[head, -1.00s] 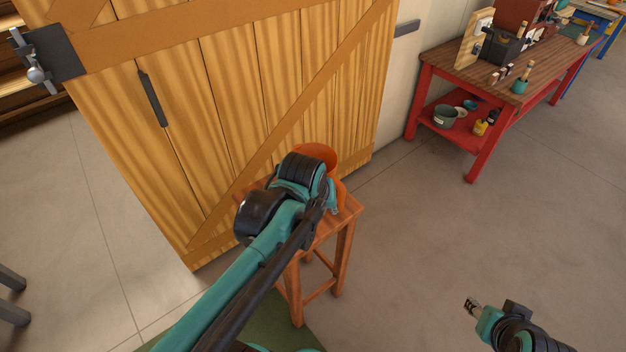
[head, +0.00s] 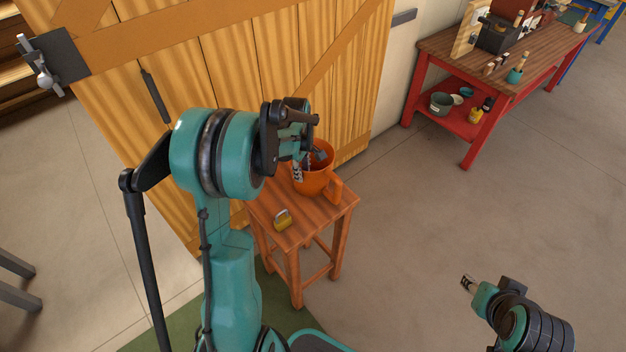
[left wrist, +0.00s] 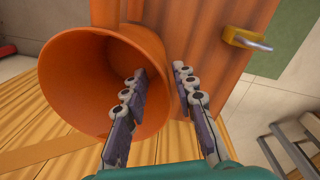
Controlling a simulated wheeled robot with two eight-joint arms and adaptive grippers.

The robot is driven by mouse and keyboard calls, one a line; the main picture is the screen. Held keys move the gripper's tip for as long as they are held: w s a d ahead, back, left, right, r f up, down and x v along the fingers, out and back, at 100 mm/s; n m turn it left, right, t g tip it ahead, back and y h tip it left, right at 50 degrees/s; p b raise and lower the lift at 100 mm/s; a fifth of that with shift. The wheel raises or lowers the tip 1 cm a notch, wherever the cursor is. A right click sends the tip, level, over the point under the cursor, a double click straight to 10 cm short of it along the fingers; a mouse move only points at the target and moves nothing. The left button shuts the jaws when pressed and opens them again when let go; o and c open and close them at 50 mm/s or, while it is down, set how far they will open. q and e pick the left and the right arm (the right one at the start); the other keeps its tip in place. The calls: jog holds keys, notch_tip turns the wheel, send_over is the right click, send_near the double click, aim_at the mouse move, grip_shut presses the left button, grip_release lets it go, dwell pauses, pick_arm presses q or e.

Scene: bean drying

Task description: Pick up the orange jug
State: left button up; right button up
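The orange jug (head: 314,186) stands upright on a small wooden stool (head: 313,222), its handle toward the right front. In the left wrist view the jug's wide mouth (left wrist: 75,85) faces the camera. My left gripper (head: 309,164) is at the jug's top and partly hides it. In the left wrist view its fingers (left wrist: 160,71) are apart, one over the jug's mouth and the other outside the wall, with the rim between them. I see no clear grip on the rim. My right gripper (head: 468,284) is low at the right, far from the jug; its fingers are too small to judge.
A brass padlock (head: 283,220) lies on the stool's front left corner. A wooden barn door (head: 210,80) stands close behind the stool. A red workbench (head: 470,125) with tools stands at the back right. The floor right of the stool is clear.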

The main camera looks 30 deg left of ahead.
aim_at(304, 177)
pick_arm(q)
notch_tip(304, 177, down, 5)
jog(key=shift+w+d+b, duration=0.1)
jog(key=shift+b, duration=0.85)
jog(key=shift+r, duration=0.15)
jog(key=shift+c, duration=0.5)
grip_shut()
jog(key=shift+r, duration=0.1)
jog(key=shift+r+p, duration=0.3)
jog(key=r, duration=0.1)
jog(key=r+p, duration=0.1)
jog(key=r, duration=0.2)
jog(key=shift+d+p, duration=0.25)
jog(key=shift+p, duration=0.1)
jog(key=s+d+r+p, duration=0.2)
jog(key=s+d+r, duration=0.3)
jog(key=d, duration=0.4)
jog(key=shift+s+d+r+p, duration=0.35)
jog(key=shift+d+r, duration=0.05)
jog(key=shift+r, duration=0.2)
